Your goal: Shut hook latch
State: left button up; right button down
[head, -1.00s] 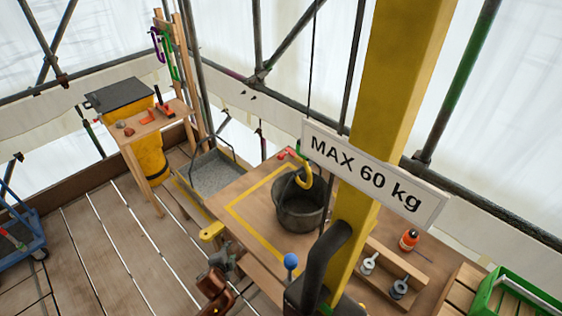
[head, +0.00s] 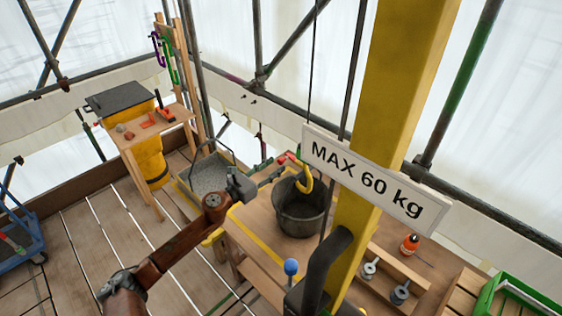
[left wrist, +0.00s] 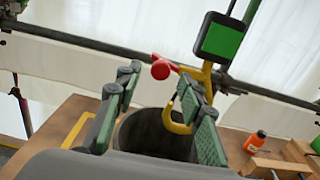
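A yellow hook (head: 306,182) hangs by the dark bucket (head: 300,212); it also shows in the left wrist view (left wrist: 182,118). A red latch part with a round knob (left wrist: 161,69) sticks out to the left near the hook's top; in the head view it is a small red piece (head: 291,158). My left gripper (head: 283,172) is just left of the hook. In the left wrist view its green-padded fingers (left wrist: 160,112) are apart with nothing gripped. The knob appears above and between them, and the right finger partly covers the hook. I cannot tell whether the latch is shut. My right gripper is out of view.
A yellow post (head: 385,110) with a "MAX 60 kg" sign (head: 365,175) stands right of the hook. A blue-knobbed lever (head: 291,267) stands in front. An orange bottle (head: 409,243) is on the table's right side. A grey-filled tray (head: 205,173) lies left.

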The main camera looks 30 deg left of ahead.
aim_at(279, 163)
pick_arm(q)
jog(key=shift+x, duration=2.2)
jog(key=shift+c, duration=0.2)
grip_shut()
